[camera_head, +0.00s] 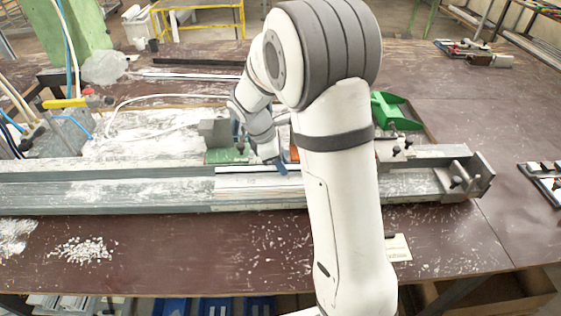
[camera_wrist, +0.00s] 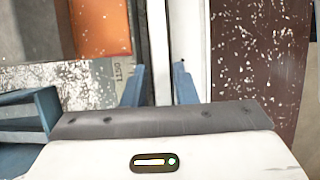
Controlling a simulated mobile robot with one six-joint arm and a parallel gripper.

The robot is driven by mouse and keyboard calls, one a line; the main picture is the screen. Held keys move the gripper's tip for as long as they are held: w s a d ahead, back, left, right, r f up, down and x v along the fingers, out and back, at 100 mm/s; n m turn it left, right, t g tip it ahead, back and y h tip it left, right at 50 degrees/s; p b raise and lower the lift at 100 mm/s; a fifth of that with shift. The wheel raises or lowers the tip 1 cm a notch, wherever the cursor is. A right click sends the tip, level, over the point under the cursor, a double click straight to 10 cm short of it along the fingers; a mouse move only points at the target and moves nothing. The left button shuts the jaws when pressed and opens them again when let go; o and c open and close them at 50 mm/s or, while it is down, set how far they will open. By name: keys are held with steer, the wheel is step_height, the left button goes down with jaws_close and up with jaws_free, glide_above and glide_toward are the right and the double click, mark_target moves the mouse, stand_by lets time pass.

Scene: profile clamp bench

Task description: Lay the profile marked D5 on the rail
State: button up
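My gripper (camera_wrist: 158,85) shows two blue fingers standing apart, pointing down at a pale narrow strip (camera_wrist: 157,50) that runs lengthwise between them. A small gap shows beside the right finger, and I see no firm hold on the strip. In the head view my gripper (camera_head: 280,167) is low over the long grey rail (camera_head: 110,190), partly hidden by my arm. A pale profile length (camera_head: 250,183) lies along the rail there, running behind my arm. No D5 mark is readable, so I cannot tell which piece this is.
An orange block (camera_wrist: 101,27) lies left of the strip. A green bin (camera_head: 396,110) stands behind the rail, and a metal end stop (camera_head: 466,178) is at its right end. White chips (camera_head: 82,250) lie in front.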

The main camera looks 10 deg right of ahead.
steer(key=shift+o, duration=1.3)
steer(key=shift+r, duration=0.1)
steer(key=shift+w+a+r, duration=0.15)
steer(key=shift+w+r, duration=0.05)
steer(key=shift+r, duration=0.3)
steer(key=s+v, duration=0.1)
steer(key=v, duration=0.9)
steer(key=s+d+r+m+t+y, duration=0.1)
steer(key=s+d+m+t+y, duration=0.1)
steer(key=s+m, duration=0.6)
steer(key=s+d+m+t+y, duration=0.1)
steer(key=s+m, duration=0.6)
steer(key=s, duration=0.7)
steer(key=shift+d+r+m+t+y, duration=0.4)
steer(key=shift+d+y, duration=0.15)
steer(key=shift+y, duration=0.25)
